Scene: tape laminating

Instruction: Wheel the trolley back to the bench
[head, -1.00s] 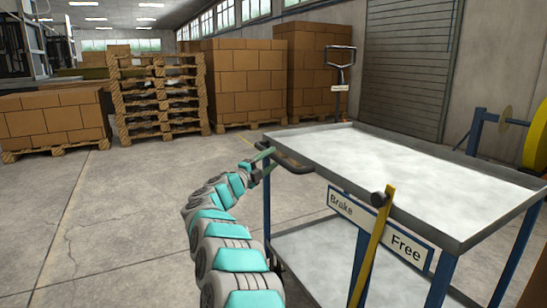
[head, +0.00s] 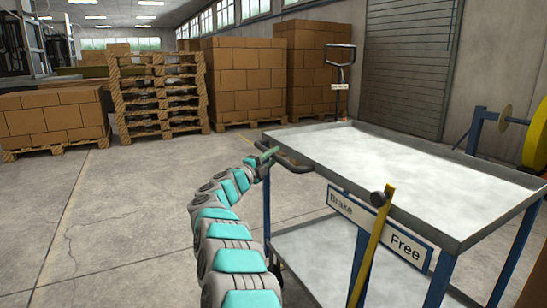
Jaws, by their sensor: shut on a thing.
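The trolley (head: 440,226) stands at the right in the head view. It has a grey metal top tray, a lower shelf and blue legs. Its dark push handle (head: 295,167) sticks out at the tray's left end. My gripper (head: 268,156) is shut on the handle near the tray's left corner; the fingertips are small and partly hidden. A yellow brake lever (head: 370,245) with a black knob stands in front of a plate marked Brake and Free, its knob between the two words. No bench can be made out for sure.
Pallets with stacked brown boxes (head: 240,85) and a stack of empty wooden pallets (head: 160,95) stand at the back. A pallet truck handle (head: 340,75) rises behind the trolley. A blue frame with a yellow reel (head: 537,137) is at the right. The floor at left is clear.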

